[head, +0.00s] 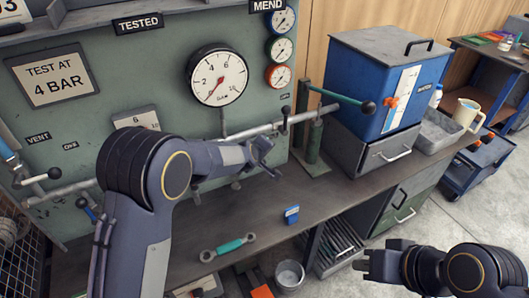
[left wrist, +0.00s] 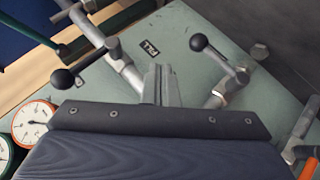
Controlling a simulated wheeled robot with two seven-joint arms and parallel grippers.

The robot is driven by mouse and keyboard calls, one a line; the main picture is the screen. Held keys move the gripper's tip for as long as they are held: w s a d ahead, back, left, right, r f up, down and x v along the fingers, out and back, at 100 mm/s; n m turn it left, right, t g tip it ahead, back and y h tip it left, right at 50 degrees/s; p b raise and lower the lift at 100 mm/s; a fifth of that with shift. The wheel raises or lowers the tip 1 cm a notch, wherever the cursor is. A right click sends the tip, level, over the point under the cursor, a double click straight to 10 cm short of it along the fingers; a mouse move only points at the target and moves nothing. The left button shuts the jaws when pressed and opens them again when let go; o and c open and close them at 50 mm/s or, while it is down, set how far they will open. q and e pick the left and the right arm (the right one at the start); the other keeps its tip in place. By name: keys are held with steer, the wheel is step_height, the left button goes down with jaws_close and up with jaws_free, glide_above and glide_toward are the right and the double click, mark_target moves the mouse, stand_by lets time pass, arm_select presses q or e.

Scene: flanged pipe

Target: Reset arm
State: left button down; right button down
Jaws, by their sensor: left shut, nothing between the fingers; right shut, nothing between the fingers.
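My left arm comes in from the lower left in the head view and reaches across the front of the green test panel (head: 60,120). My left gripper (head: 268,158) is shut and empty, in front of the panel's grey pipe (head: 262,130) and above the bench. In the left wrist view its closed fingers (left wrist: 160,84) point toward the panel between two black-knobbed valve levers. I cannot tell whether it touches the pipe. My right gripper (head: 366,262) is at the lower right, shut and empty, pointing left over the floor in front of the bench.
The bench (head: 262,215) carries a teal-handled wrench (head: 230,247) and a small blue object (head: 291,214). A blue cabinet (head: 360,85) and a grey tray (head: 437,135) stand at the right. A lever with a green handle (head: 340,96) sticks out beside the panel. A bucket (head: 289,274) stands below.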

arm_select(q)
steer(key=s+a+r+m+g+h, duration=0.1)
steer(key=s+a+r, duration=0.5)
steer(key=s+a, duration=0.25)
steer(key=s+a+r+m+g, duration=0.1)
steer(key=s+a+r, duration=0.6)
steer(key=a, duration=0.2)
steer(key=s+a+f+m, duration=0.1)
steer(key=s+a, duration=0.1)
steer(key=s, duration=0.6)
steer(key=s+a+f+m+g+y, duration=0.1)
steer(key=s+a, duration=0.2)
steer(key=s, duration=0.6)
steer(key=s+a+f+m+g+p, duration=0.1)
steer(key=s+a, duration=0.1)
steer(key=s, duration=0.7)
steer(key=shift+s+a+m, duration=0.15)
steer(key=shift+a+m, duration=0.15)
steer(key=shift+a, duration=0.1)
